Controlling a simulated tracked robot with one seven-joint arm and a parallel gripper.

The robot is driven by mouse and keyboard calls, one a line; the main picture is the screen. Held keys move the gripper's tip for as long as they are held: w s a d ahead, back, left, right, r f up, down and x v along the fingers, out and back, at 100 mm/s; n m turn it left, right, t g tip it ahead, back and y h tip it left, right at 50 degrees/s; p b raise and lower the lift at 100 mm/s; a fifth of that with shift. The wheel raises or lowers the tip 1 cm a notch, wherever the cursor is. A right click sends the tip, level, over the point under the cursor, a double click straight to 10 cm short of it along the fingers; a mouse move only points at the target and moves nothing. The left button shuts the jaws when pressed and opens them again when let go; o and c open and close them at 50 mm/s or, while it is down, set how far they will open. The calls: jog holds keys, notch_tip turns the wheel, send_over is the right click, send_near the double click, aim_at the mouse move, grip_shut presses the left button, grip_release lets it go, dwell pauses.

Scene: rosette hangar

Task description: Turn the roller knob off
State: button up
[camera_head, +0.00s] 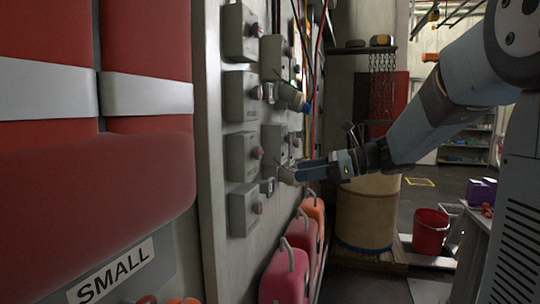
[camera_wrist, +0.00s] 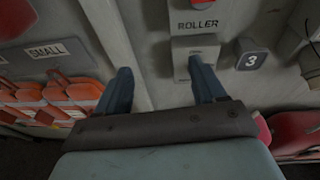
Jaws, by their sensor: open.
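In the wrist view, a grey panel box carries the label ROLLER (camera_wrist: 198,25), with part of a red knob (camera_wrist: 205,1) cut off at the top edge. A smaller grey box (camera_wrist: 190,46) sits just below the label; its text is too small to read. My gripper (camera_wrist: 160,75) is open and empty.
Several grey boxes with red knobs (camera_head: 257,153) line the panel (camera_head: 211,200). Red and orange cans (camera_head: 287,272) stand below. A barrel (camera_head: 366,212) and red bucket (camera_head: 430,232) stand beyond my arm.

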aim_at(261, 153)
jog(key=w+d+r+m+t+y, duration=0.2)
jog(key=w+m, duration=0.2)
jog(key=w, duration=0.2)
jog(key=x, duration=1.3)
jog(key=shift+s+a+r, duration=0.1)
jog(key=shift+a+r, duration=0.05)
jog(key=shift+r, duration=0.05)
